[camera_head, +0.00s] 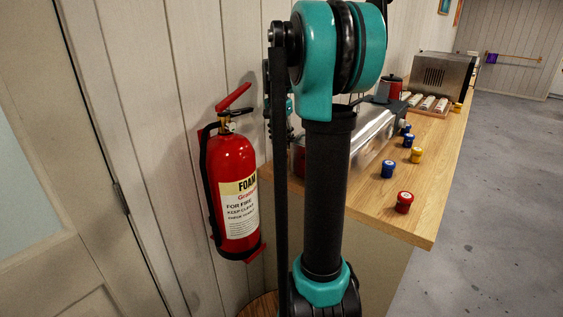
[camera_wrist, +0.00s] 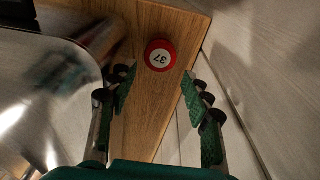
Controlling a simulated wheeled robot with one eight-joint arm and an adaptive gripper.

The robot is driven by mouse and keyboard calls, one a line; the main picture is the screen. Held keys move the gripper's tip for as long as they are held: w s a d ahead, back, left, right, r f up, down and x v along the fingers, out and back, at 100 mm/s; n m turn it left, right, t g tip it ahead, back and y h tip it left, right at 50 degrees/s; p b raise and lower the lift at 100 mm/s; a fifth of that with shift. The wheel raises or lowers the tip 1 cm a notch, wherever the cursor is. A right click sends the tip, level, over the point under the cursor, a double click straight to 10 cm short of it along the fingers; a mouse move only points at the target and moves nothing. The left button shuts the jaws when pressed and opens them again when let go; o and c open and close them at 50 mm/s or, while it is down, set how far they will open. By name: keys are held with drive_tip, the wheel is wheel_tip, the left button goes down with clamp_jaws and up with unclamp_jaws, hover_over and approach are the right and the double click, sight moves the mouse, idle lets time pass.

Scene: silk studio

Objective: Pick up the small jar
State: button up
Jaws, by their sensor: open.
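In the wrist view a small red jar (camera_wrist: 160,55) stands on the wooden counter, its round white label with the number 37 facing the camera. My gripper (camera_wrist: 158,88) is open, its green-padded fingers on either side of the view. The jar is just beyond the fingertips, roughly centred between them, and nothing is held. In the head view my arm hides most of the gripper. A red jar (camera_head: 404,202) stands near the counter's front corner there, and a red patch (camera_head: 298,160) shows beside my arm; I cannot tell which matches the wrist view.
A shiny metal appliance (camera_wrist: 35,100) is close on the left in the wrist view. The counter (camera_head: 440,150) also carries a blue jar (camera_head: 388,169), a yellow jar (camera_head: 416,155) and more blue jars. A fire extinguisher (camera_head: 234,180) hangs on the wall. Panelled wall is at right in the wrist view.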

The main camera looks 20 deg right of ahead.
sight(282, 154)
drive_tip(key=shift+f, duration=3.4)
drive_tip(key=c, duration=1)
drive_tip(key=shift+o, duration=0.2)
